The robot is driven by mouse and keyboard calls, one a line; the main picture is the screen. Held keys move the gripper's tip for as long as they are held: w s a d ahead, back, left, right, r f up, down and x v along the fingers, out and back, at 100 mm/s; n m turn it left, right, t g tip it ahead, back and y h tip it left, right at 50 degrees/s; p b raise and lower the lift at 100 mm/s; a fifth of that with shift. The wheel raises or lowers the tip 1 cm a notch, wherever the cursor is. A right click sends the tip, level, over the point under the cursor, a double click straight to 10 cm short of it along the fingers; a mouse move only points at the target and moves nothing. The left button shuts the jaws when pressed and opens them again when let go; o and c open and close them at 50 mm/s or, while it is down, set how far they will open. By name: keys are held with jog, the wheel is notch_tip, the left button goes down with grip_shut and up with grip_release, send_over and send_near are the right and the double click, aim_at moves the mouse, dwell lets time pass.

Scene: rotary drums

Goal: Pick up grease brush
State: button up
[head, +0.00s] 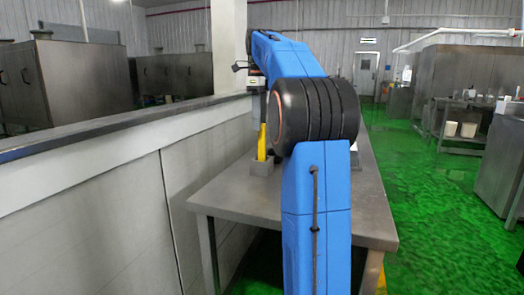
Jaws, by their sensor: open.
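A slim yellow upright thing (261,143), likely the grease brush, stands in a small grey block holder (261,168) on a steel table. Its right side is close to my black arm joint in the picture, and its bristles cannot be made out. My gripper (257,84) is at the far end of my blue arm, small and partly hidden behind the arm. It is open and appears above the yellow thing. Whether it touches the yellow thing cannot be told.
The steel table (235,197) has bare room at its front left. Green floor (430,210) lies open to the right, with steel cabinets and a bench (458,145) beyond.

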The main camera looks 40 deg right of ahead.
aim_at(260, 133)
notch_tip(260, 133, down, 5)
jog(key=shift+s+d+f, duration=0.1)
jog(key=shift+d+f, duration=0.1)
jog(key=shift+f, duration=1.15)
jog(key=shift+d+f, duration=0.2)
jog(key=shift+f, duration=1.1)
grip_shut()
